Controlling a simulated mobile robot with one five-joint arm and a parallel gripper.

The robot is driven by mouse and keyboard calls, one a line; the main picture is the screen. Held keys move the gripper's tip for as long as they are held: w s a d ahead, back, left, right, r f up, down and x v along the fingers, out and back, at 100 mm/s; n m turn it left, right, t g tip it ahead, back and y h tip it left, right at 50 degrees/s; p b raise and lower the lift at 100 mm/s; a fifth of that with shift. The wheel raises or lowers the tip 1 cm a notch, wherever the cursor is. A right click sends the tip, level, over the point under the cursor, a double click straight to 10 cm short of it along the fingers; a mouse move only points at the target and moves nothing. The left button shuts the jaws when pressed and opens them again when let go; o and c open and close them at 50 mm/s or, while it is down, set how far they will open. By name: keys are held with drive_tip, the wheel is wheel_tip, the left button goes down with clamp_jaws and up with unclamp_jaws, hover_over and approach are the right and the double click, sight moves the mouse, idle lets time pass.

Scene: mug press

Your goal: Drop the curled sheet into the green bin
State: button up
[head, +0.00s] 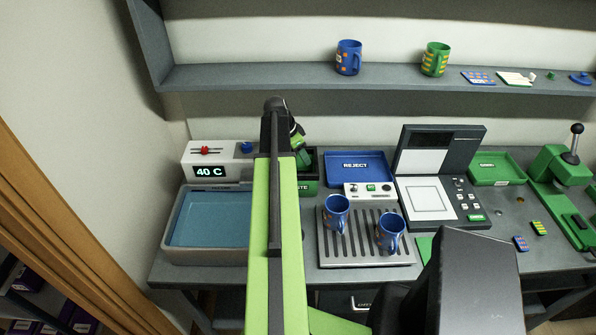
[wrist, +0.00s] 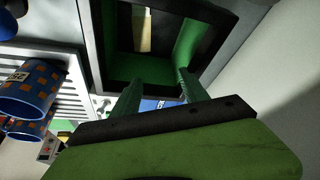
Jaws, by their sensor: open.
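The green bin (head: 308,184) stands at the back of the bench, left of the blue REJECT tray, partly hidden by my arm in the head view. In the wrist view the bin (wrist: 125,68) shows green inner walls and a dark rim. A pale tan and white strip (wrist: 145,30) lies inside it; it may be the curled sheet, but I cannot tell for sure. My gripper (wrist: 158,88) is open, its two green fingers apart at the bin's opening with nothing seen between them. In the head view my gripper (head: 298,138) is above the bin, mostly behind my arm.
Two blue mugs (head: 336,212) (head: 390,232) stand on a slatted rack (head: 368,260) in front. A water bath (head: 205,220) is at the left. A shelf (head: 390,76) with mugs runs above.

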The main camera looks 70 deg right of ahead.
drive_tip(key=p+v, duration=1.2)
drive_tip(key=v, duration=0.2)
drive_tip(key=shift+a+r, duration=0.2)
drive_tip(key=shift+r, duration=0.1)
drive_tip(key=shift+w+a, duration=0.1)
drive_tip(key=shift+w, duration=0.05)
